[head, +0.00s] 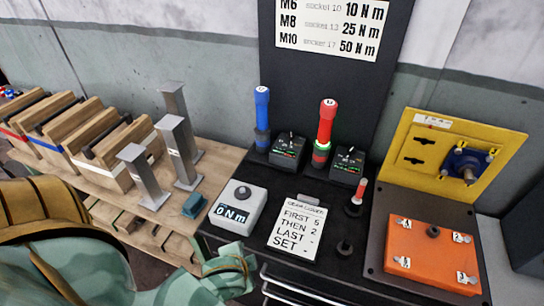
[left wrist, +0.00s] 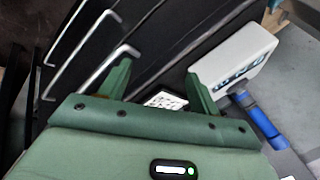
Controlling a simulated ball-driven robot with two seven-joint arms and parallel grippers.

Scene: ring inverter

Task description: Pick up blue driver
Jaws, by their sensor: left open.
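The blue driver (head: 262,112) stands upright on the black bench top, left of the red driver (head: 326,125). In the left wrist view the blue driver (left wrist: 256,118) shows at the right, beyond and to the side of my fingers. My left gripper (left wrist: 160,88) is open, with nothing between its fingers. In the head view my left arm comes in at the lower left, in front of the bench and well short of the blue driver. My right gripper is in neither view.
A white box reading 0 Nm (head: 238,207) stands in front of the blue driver. A black display unit (head: 288,150) is close on its right. A note card (head: 297,228) lies nearby. Grey metal posts (head: 178,150) stand left; an orange plate (head: 432,254) is right.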

